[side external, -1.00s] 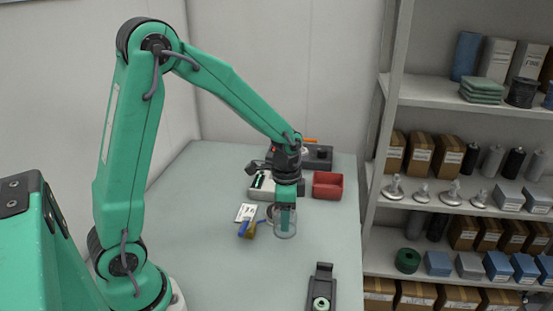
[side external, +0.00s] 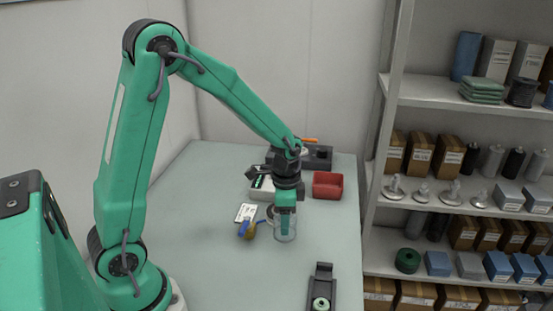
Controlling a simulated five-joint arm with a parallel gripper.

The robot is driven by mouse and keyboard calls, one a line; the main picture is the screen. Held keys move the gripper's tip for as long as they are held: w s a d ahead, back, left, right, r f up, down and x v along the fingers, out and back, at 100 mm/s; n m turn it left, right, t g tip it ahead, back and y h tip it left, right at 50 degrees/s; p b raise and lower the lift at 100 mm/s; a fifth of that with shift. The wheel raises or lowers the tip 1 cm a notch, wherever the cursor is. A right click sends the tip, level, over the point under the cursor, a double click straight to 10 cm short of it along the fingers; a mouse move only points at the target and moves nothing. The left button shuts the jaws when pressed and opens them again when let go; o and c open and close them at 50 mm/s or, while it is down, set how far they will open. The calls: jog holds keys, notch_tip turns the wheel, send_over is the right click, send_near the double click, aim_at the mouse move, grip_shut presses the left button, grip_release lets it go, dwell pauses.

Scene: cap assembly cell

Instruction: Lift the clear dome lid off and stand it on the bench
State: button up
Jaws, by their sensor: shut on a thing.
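The clear dome lid (side external: 288,231) is a see-through, rounded shape at the middle of the bench. The gripper is shut on the lid. The fingertips are partly seen through the clear wall, so the exact grip is hard to make out. I cannot tell whether the lid's lower rim touches the bench (side external: 210,270).
A brush-like tool with a blue handle (side external: 243,228) and a white card (side external: 245,212) lie just left of the lid. A red bin (side external: 327,185) and a white tray (side external: 262,189) stand behind. A dark fixture (side external: 321,287) sits at the front right. The bench's front left is clear.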

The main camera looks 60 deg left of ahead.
jog(key=shift+f, duration=0.2)
dwell(0.5)
jog(key=shift+f, duration=0.65)
jog(key=shift+f, duration=0.65)
dwell(1.2)
jog(key=o, duration=1.1)
jog(key=shift+o, duration=0.2)
jog(key=shift+r, duration=0.1)
jog(key=shift+r, duration=3.4)
jog(key=shift+r, duration=0.1)
